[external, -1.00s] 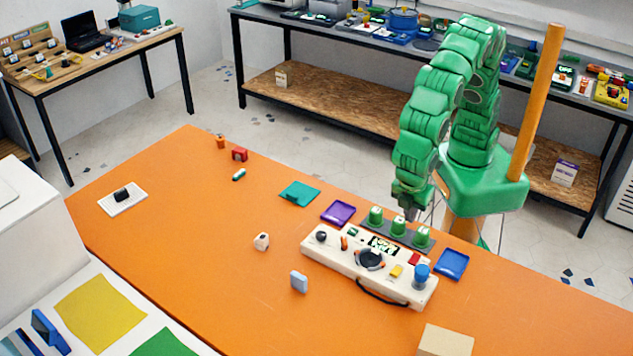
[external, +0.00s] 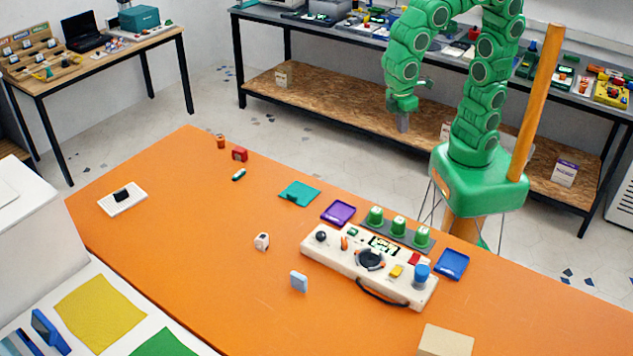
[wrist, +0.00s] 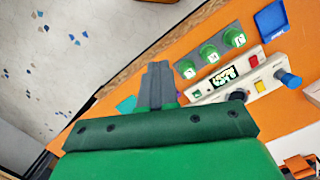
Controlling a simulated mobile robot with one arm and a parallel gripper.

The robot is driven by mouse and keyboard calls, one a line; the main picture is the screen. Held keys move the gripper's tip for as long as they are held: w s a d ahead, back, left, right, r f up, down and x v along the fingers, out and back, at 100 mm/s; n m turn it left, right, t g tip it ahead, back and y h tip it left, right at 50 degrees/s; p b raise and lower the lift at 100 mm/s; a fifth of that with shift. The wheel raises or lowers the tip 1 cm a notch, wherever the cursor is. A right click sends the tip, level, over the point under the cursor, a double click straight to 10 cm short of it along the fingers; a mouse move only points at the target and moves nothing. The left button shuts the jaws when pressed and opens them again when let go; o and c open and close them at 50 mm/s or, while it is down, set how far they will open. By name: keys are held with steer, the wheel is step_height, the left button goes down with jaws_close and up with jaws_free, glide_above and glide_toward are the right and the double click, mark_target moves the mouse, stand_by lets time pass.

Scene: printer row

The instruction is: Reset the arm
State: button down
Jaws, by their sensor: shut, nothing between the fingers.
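My green arm stands at the back edge of the orange table. My gripper (external: 402,122) hangs in the air, pointing down, well above the table's far edge and left of my base. Its grey fingers are together with nothing between them. They also show shut in the wrist view (wrist: 158,85), with the table edge and a control panel beyond them. The white control panel (external: 335,262) lies on the table below and apart from my gripper. It bears a small display, a dark dial, a blue knob and coloured buttons.
Several green knobs on a grey strip (external: 386,234) stand behind the panel. A purple tray (external: 338,212), a blue tray (external: 452,264) and a teal mat (external: 299,192) lie nearby. Small blocks are scattered on the orange table (external: 210,260). A shelved bench (external: 330,107) stands behind.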

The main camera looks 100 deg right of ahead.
steer(key=s+d+m, duration=0.3)
steer(key=s+d, duration=0.8)
steer(key=s, duration=0.5)
steer(key=shift+s+d+f+y, duration=0.15)
steer(key=shift+d+f+y, duration=0.2)
steer(key=shift+f, duration=0.1)
stand_by(1.4)
